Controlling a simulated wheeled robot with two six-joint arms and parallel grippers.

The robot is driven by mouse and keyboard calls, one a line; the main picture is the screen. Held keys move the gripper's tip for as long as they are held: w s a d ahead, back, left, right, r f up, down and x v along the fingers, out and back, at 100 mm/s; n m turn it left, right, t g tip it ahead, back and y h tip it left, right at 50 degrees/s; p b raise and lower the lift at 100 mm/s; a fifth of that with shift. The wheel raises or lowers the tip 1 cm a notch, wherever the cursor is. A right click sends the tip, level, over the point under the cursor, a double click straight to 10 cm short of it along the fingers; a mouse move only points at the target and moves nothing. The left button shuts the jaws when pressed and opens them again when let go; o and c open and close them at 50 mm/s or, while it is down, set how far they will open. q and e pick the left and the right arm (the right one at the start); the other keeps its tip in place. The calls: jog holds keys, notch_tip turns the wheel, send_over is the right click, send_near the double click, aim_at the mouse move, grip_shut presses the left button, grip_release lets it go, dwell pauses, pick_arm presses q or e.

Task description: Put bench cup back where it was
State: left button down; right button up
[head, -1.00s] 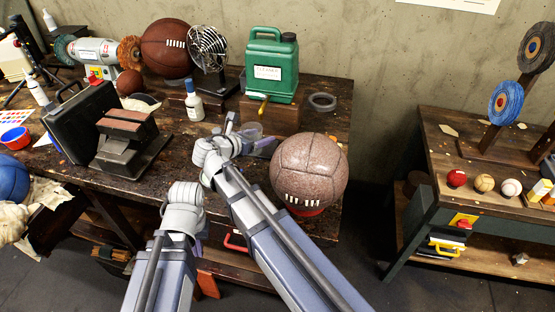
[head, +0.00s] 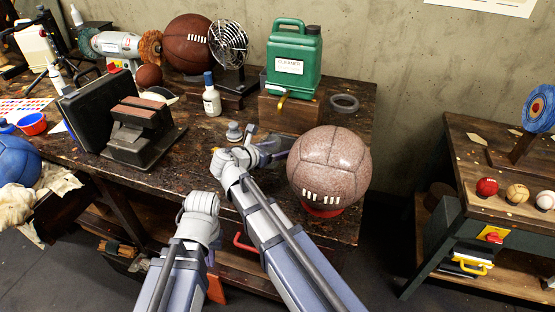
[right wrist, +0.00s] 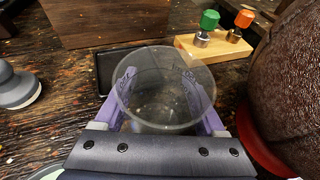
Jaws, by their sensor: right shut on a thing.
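The bench cup (right wrist: 165,85) is a clear, see-through cup in the middle of the right wrist view. The purple fingers of my right gripper (right wrist: 165,110) stand on both sides of it, shut on it. I cannot tell whether its base touches the bench. In the head view my right gripper (head: 268,152) is over the bench, left of the speckled ball, and the cup is not clear there. My left gripper (head: 201,204) is at the bench's front edge, empty-looking from above, with its fingers hidden. A dark flat tray (right wrist: 112,72) lies just behind the cup.
The speckled ball (head: 329,165) on its red ring (head: 322,210) stands close right of my right gripper. A grey knob (right wrist: 17,86) is left of the cup. A wooden holder (right wrist: 212,47) with green and orange-topped tools is behind. The green can (head: 293,60) stands farther back.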

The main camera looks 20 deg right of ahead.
jog(key=shift+f+b, duration=0.8)
jog(key=shift+f, duration=0.5)
jog(key=shift+f, duration=0.2)
jog(key=o, duration=1.5)
jog(key=shift+r, duration=0.1)
jog(key=shift+r, duration=0.1)
